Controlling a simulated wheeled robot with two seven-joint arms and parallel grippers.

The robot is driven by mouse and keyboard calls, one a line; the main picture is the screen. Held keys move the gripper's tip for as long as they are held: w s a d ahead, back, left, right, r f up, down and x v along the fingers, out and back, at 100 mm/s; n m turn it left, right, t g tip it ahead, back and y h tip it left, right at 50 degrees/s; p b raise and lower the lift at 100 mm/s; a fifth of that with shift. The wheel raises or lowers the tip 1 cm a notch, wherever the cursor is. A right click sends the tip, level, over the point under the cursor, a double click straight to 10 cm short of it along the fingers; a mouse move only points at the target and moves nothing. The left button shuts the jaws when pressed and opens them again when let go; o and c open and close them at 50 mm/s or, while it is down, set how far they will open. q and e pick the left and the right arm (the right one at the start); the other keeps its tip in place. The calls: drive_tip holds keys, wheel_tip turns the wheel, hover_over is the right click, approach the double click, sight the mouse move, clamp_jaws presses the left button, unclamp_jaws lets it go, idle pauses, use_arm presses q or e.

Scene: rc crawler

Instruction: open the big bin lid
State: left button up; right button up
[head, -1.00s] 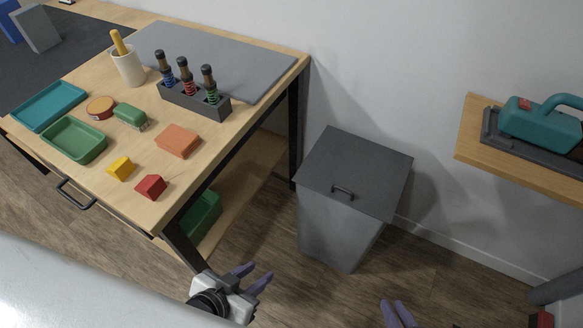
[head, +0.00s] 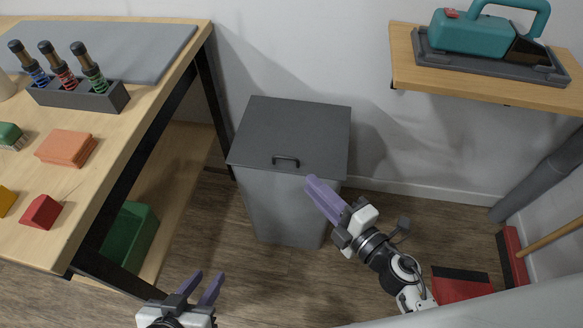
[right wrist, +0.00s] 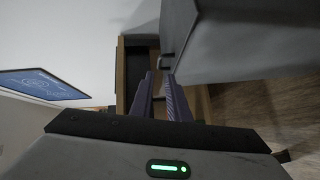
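The big bin (head: 280,205) is a grey box on the floor between the workbench and the wall. Its dark grey lid (head: 295,125) lies flat and shut, with a small black handle (head: 286,161) near its front edge. My right gripper (head: 318,190) is just right of and in front of the handle, its purple fingers pointing toward the lid, apart from the handle. In the right wrist view its fingers (right wrist: 160,90) are a little apart with nothing between them; the grey bin (right wrist: 240,40) fills the upper right. My left gripper (head: 202,284) is open and empty, low in front of the bin.
A wall shelf (head: 480,80) with a teal tool (head: 470,35) is at right. A red dustpan (head: 462,285) lies on the floor.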

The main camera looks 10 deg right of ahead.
sight(287, 159)
drive_tip(key=x, duration=0.9)
drive_tip(key=shift+w+a+b, duration=0.1)
drive_tip(key=shift+w+b, duration=0.2)
drive_tip(key=shift+b, duration=0.1)
clamp_jaws()
idle(0.9)
